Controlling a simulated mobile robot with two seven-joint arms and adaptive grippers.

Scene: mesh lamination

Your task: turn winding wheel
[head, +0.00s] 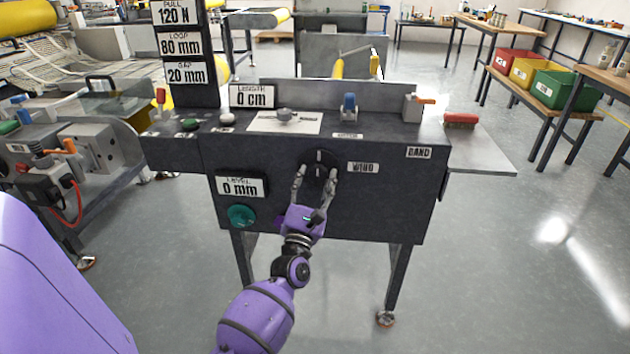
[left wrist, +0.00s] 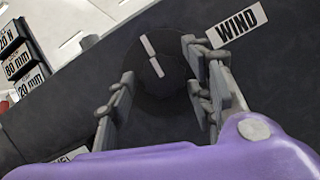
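The winding wheel (head: 319,157) is a round black knob with a white line on its face, on the dark front panel of the machine, left of the WIND label (head: 363,168). In the left wrist view the wheel (left wrist: 150,62) sits just beyond my fingertips, its white line slightly tilted. My left gripper (head: 315,173) is open, one finger on each side of the wheel's lower part; its fingers also show in the left wrist view (left wrist: 158,62). I cannot tell whether they touch the rim. My right gripper is not in view.
A LENGTH sign (head: 252,96) reads 0 cm and a LEVEL sign (head: 242,186) reads 0 mm. A teal knob (head: 241,215) is on the panel's lower left. Floor right of the machine is clear.

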